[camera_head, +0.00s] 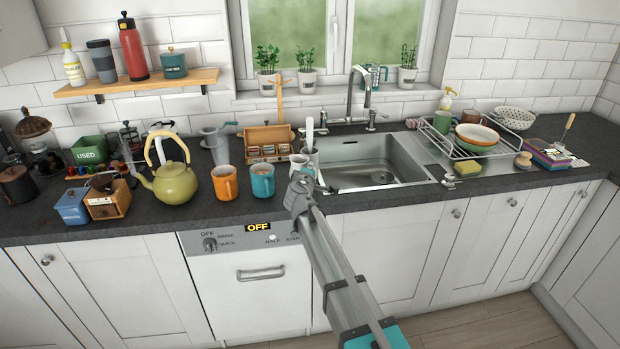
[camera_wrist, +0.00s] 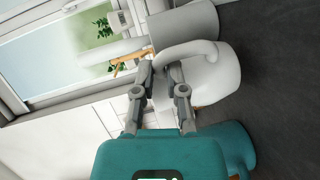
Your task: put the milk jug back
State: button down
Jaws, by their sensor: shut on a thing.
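The white milk jug (camera_wrist: 222,78) shows in the wrist view with its curved handle towards my gripper (camera_wrist: 163,72). My gripper is shut on the jug at its handle side; the exact contact between the fingertips is partly hidden. In the head view my gripper (camera_head: 301,184) is at the front of the worktop, left of the sink, and the jug (camera_head: 299,162) shows just above it, partly covered. I cannot tell whether the jug touches the worktop.
A teal mug (camera_head: 262,181) stands close to the left of my gripper, with an orange mug (camera_head: 225,183) and a green kettle (camera_head: 174,182) beyond. A wooden box (camera_head: 269,139) stands behind. The sink (camera_head: 365,165) is to the right, then a dish rack (camera_head: 466,146).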

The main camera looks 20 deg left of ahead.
jog(key=shift+f+b, duration=0.3)
jog(key=shift+f, duration=0.3)
jog(key=shift+f, duration=0.1)
jog(key=c, duration=0.7)
grip_release()
jog(key=shift+r, duration=0.2)
jog(key=p+v, duration=0.1)
jog(key=v, duration=1.1)
jog(key=shift+p, duration=0.4)
